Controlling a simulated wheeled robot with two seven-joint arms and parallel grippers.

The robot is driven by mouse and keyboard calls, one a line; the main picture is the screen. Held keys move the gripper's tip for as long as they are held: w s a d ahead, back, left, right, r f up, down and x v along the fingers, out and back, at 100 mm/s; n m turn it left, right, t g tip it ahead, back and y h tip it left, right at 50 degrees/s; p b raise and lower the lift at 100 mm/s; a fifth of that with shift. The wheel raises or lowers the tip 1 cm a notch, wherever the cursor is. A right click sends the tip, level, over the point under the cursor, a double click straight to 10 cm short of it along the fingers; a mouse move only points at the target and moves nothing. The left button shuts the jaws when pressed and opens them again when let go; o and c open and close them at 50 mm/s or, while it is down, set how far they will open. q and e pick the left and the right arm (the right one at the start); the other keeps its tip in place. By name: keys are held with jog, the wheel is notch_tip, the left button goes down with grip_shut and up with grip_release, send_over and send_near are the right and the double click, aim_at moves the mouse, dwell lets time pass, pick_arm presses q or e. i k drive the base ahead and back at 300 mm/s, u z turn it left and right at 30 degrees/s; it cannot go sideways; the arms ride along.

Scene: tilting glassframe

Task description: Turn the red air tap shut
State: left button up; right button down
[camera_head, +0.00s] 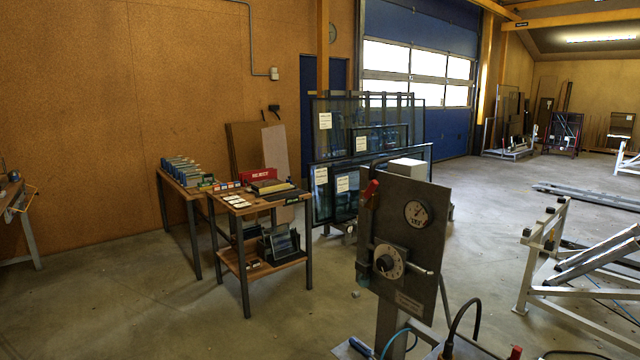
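A grey upright panel (425,265) stands right of centre in the head view. A small red lever (370,189), which looks like the air tap's handle, sits at the panel's upper left edge. It slants, with its upper end to the right. A round gauge (417,213) is at the panel's upper right, and a dial with a black knob (387,263) is below it. Another small red piece (516,352) shows at the bottom edge, mostly cut off; I cannot tell what it is. Neither of my grippers is in view.
A wooden workbench (262,203) with boxes and cards stands to the left. Glass panes on a rack (390,165) are behind the panel. A white metal frame (560,290) is at the right. Black and blue hoses run below the panel. The floor at front left is clear.

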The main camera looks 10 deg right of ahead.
aim_at(373, 186)
jog(key=u, duration=0.5)
jog(key=i, duration=1.05)
jog(key=u, duration=0.05)
